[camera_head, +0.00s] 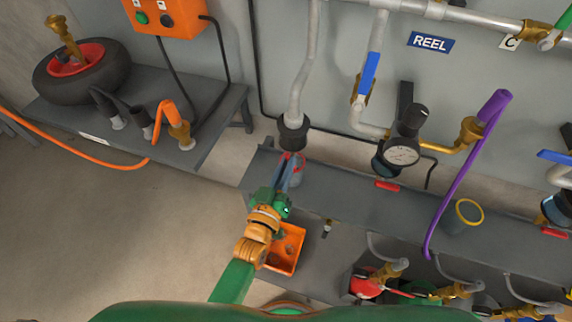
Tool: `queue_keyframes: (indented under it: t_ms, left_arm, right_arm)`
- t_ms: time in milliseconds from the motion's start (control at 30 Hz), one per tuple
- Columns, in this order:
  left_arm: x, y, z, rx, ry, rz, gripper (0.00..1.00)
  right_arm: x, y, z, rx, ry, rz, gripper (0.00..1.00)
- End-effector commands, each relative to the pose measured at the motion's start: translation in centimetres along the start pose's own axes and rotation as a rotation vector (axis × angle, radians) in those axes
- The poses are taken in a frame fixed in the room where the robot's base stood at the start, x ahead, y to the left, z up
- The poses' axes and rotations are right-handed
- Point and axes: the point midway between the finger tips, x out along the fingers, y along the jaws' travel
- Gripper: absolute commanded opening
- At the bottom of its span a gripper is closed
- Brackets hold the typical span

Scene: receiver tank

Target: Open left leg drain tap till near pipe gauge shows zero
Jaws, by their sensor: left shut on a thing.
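The left drain leg (292,131) is a grey pipe that comes down the wall to a dark collar. A small red-handled tap (299,158) sits just below it, partly hidden by my gripper. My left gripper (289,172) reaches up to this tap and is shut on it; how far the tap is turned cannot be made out. A round pressure gauge (402,156) with a white dial hangs on the pipework to the right, below a blue-handled valve (369,73). Its needle is too small to read. My right gripper is not in view.
An orange tray (296,252) lies below my left wrist. A dark shelf (340,190) runs along the wall, with a yellow-rimmed cup (466,216) and a purple hose (455,180). A bench (190,140) stands at the left. The floor at the left is mostly clear.

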Motion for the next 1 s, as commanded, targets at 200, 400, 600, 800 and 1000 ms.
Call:
queue_keyframes:
  t_ms: [200,400,600,800,1000]
  left_arm:
    - [0.1,0.0,-0.2,0.008,0.006,0.001,0.00]
    - [0.1,0.0,-0.2,0.007,0.006,0.001,0.00]
    - [0.1,0.0,-0.1,0.007,0.004,0.001,0.25]
    - [-0.7,0.0,-0.1,0.007,0.002,0.000,0.25]
    - [-5.0,0.0,-0.1,0.007,0.000,-0.001,0.25]
  right_arm:
    - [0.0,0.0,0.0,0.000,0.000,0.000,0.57]
    - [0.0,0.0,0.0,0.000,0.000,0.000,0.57]
    - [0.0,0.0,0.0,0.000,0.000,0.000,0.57]
    - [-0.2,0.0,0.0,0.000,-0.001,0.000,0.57]
    - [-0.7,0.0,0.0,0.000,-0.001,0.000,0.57]
